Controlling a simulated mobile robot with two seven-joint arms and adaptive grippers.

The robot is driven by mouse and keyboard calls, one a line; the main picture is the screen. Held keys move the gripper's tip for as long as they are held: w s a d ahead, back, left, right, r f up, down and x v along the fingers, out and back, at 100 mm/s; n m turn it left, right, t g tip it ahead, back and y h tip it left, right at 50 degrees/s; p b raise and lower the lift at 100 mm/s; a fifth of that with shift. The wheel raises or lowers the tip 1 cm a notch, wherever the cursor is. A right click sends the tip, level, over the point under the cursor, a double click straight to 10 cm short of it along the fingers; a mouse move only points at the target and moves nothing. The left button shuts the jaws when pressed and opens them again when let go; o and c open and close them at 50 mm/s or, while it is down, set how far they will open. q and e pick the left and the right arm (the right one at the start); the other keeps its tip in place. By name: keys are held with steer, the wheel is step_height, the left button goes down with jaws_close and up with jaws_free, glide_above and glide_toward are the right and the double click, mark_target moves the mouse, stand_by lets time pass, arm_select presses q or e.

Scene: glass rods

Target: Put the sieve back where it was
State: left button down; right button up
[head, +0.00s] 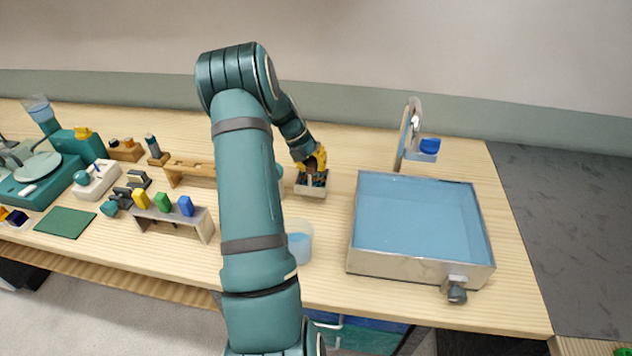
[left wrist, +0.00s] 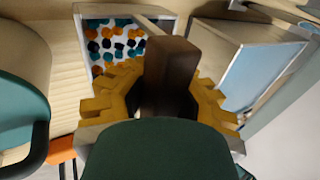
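My left gripper (head: 314,165) has yellow fingers and points down at a small pale box (head: 312,190) near the middle of the table. In the left wrist view my left gripper (left wrist: 168,85) has its fingers on both sides of a dark brown, block-like handle (left wrist: 172,60) and appears shut on it. The handle looks like the sieve's, but no mesh can be made out. The pale box also shows in the left wrist view (left wrist: 158,22), just beyond the fingers, with orange, teal and dark pieces in it. My right gripper is not in view.
A wide blue-filled basin (head: 418,273) with a front knob stands to the right. Behind it is an upright stand (head: 405,140) with a blue block. A clear cup (head: 300,243) stands beside my arm. A rack of coloured blocks (head: 200,222) is at left. Table space right of the basin is free.

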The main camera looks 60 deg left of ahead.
mark_target(322, 186)
arm_select(q)
step_height(322, 186, down, 4)
steer(key=shift+f+b, duration=0.1)
steer(key=shift+b, duration=0.25)
steer(key=c, duration=1)
jaws_free()
steer(key=shift+c, duration=0.2)
steer(key=p+v, duration=0.2)
steer(key=v, duration=1)
